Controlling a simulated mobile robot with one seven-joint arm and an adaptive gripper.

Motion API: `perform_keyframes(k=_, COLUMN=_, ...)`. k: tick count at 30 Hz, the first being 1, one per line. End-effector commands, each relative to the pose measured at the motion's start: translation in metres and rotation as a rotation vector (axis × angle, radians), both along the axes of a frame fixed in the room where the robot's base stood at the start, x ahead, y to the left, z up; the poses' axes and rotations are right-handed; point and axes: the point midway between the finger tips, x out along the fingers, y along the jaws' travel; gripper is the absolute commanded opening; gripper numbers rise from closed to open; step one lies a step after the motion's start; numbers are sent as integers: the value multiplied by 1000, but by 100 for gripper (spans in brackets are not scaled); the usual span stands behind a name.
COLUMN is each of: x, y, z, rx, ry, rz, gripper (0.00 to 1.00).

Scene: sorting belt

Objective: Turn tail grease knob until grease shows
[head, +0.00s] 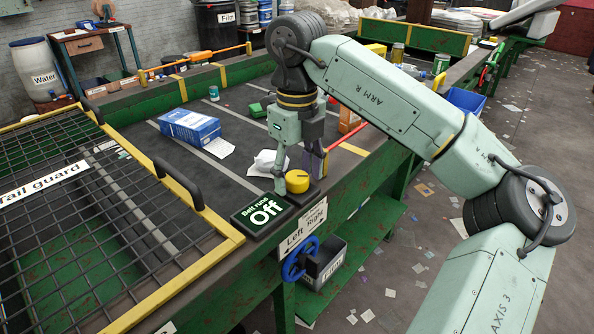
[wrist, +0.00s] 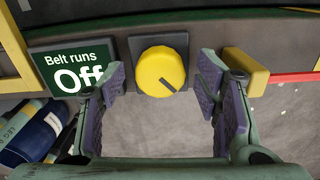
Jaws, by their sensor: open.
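A round yellow knob (head: 297,181) sits on a dark square plate beside a green "Belt runs Off" display (head: 264,211). The knob shows in the wrist view (wrist: 160,71) with a dark pointer mark aimed to its lower right. No grease label or grease is readable on it. My gripper (head: 301,172) is above the knob, and it also shows in the wrist view (wrist: 162,86). Its purple-padded fingers are open, one to each side of the knob, with gaps visible. A blue handwheel (head: 300,258) is on the belt frame's side below a "Left Right" sign (head: 302,226).
A yellow-framed tail guard mesh (head: 232,236) lies left of the display. A blue-white box (head: 190,126) and crumpled white paper (head: 266,163) are on the belt. A yellow block with a red bar (wrist: 245,72) is close to the right finger. Litter covers the floor at right.

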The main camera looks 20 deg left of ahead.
Motion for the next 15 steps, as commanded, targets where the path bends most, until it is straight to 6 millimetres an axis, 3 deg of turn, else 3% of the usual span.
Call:
perform_keyframes(k=2, x=0, y=0, z=0, rx=0, ry=0, rz=0, gripper=57)
perform_keyframes(k=15, x=0, y=0, z=0, rx=0, ry=0, rz=0, gripper=28)
